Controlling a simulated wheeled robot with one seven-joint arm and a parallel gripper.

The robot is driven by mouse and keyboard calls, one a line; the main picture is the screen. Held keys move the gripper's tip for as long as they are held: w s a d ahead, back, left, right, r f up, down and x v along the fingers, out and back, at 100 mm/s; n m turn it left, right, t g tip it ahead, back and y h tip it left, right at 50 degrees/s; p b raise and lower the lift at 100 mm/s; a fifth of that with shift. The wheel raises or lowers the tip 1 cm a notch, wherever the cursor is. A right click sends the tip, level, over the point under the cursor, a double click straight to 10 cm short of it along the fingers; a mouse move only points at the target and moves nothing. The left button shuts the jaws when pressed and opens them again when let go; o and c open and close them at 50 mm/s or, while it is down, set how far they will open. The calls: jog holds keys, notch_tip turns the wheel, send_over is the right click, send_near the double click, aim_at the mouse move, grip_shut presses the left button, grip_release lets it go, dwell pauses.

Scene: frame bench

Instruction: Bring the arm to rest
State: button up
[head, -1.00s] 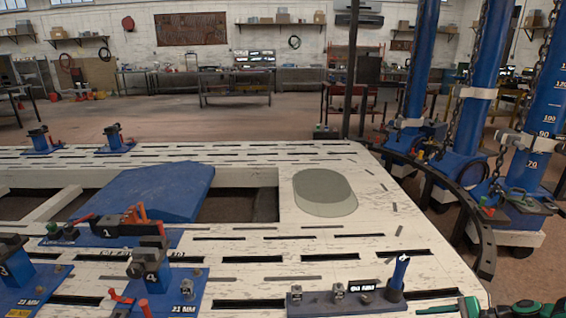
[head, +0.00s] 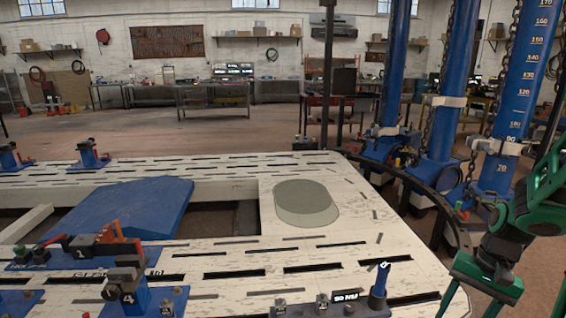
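My green and black arm shows at the right edge. My gripper (head: 472,304) hangs at the bottom right, just off the bench's right front corner. Its two green fingers are spread apart with nothing seen between them, so it looks open; the fingertips run to or past the bottom edge of the picture. The white slotted frame bench (head: 345,235) fills the lower left and middle.
On the bench are a blue panel (head: 125,208), a grey-green oval pad (head: 305,200), a numbered blue clamp (head: 135,292) and a fixture with a blue post (head: 378,285). Blue towers with chains (head: 440,130) and a curved dark rail (head: 425,190) stand beyond the right side.

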jog(key=s+a+r+n+h, duration=0.2)
jog(key=s+a+r, duration=0.1)
jog(key=s+r, duration=0.8)
jog(key=shift+s+r+n+t, duration=0.2)
jog(key=shift+s+n+t, duration=0.1)
jog(key=shift+s+t, duration=0.15)
jog(key=shift+w+f, duration=0.25)
jog(key=shift+w, duration=0.35)
